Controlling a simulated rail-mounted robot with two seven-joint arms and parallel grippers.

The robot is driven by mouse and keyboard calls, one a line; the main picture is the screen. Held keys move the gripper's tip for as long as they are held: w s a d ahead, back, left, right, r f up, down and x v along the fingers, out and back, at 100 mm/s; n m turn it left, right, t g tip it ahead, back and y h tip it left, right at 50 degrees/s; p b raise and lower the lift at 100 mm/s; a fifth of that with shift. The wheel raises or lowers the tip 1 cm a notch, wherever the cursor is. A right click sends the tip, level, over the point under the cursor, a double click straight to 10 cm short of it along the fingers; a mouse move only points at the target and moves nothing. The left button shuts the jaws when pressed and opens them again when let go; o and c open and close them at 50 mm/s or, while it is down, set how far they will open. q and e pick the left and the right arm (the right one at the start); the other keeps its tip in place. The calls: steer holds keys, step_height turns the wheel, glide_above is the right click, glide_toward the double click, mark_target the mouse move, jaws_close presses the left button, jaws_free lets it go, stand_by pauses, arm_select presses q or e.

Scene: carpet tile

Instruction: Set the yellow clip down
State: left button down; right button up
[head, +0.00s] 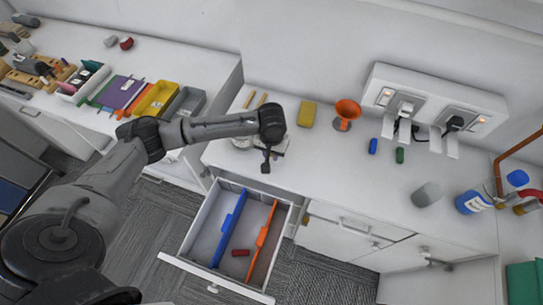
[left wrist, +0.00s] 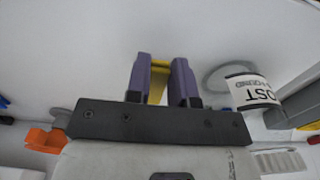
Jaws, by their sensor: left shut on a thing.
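My left gripper (head: 267,165) hangs over the front part of the white counter, just behind the open drawer. In the left wrist view its two purple fingers (left wrist: 161,85) are shut on the yellow clip (left wrist: 158,82), which shows as a narrow yellow strip between them. The clip cannot be made out in the head view. Whether the clip touches the surface below is hard to tell. My right gripper is in neither view.
The open drawer (head: 203,223) has a blue divider (head: 230,228), an orange divider (head: 263,238) and a red piece (head: 240,252). On the counter are a yellow block (head: 307,114), an orange funnel (head: 346,110) and a grey cylinder (head: 427,195). A labelled white cup (left wrist: 250,92) is beside the fingers.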

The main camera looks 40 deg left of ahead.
arm_select(q)
steer(key=shift+f, duration=1.45)
steer(key=shift+f, duration=0.1)
steer(key=c, duration=1)
jaws_free()
